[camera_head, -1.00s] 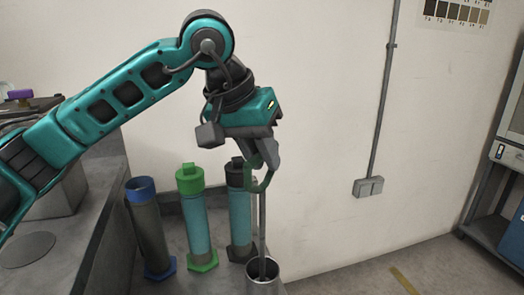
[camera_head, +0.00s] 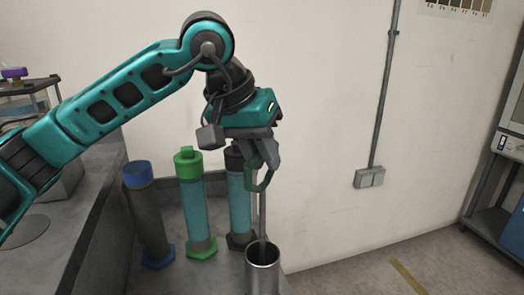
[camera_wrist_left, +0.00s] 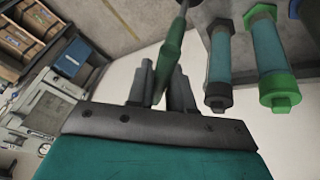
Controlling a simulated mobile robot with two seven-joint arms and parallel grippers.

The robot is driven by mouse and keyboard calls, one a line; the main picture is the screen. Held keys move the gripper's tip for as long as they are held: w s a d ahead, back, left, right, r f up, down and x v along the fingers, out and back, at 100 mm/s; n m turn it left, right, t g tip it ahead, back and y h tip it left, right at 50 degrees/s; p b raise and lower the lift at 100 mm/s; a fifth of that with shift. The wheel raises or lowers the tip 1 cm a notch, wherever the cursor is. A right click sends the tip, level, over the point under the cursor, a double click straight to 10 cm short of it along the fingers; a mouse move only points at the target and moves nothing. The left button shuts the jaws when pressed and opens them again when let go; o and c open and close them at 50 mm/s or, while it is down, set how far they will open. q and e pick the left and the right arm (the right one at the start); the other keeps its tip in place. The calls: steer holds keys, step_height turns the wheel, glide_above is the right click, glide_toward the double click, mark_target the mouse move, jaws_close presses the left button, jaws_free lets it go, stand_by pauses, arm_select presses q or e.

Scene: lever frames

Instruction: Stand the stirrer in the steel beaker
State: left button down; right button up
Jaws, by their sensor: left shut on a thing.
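My left gripper (camera_head: 262,160) is shut on the handle and holds the stirrer close to upright. The steel beaker (camera_head: 263,279) stands upright directly below, cut by the bottom edge of the head view. The shaft's lower end enters the beaker's mouth; its tip is hidden inside. In the left wrist view the handle (camera_wrist_left: 171,58) sits between the fingers, with the shaft running to the top edge. My right gripper is not in view.
Three capped cylinders stand left of the beaker: blue-topped (camera_head: 147,215), green-topped (camera_head: 193,205) and black-topped (camera_head: 239,200), the last close to my gripper. A wall (camera_head: 325,130) rises behind. Right of the beaker there is open floor (camera_head: 400,268).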

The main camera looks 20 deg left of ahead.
mark_target(261, 183)
arm_select(q)
steer(key=shift+f+b, duration=1.15)
steer(key=shift+f, duration=0.55)
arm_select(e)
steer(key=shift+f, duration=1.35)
arm_select(q)
steer(key=shift+f+b, duration=1)
steer(key=shift+f, duration=0.25)
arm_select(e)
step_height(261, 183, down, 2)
arm_select(q)
steer(key=c, duration=0.9)
jaws_free()
steer(key=shift+c, duration=0.2)
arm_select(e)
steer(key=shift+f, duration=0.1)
arm_select(q)
steer(key=p+v, duration=0.3)
steer(key=v, duration=1)
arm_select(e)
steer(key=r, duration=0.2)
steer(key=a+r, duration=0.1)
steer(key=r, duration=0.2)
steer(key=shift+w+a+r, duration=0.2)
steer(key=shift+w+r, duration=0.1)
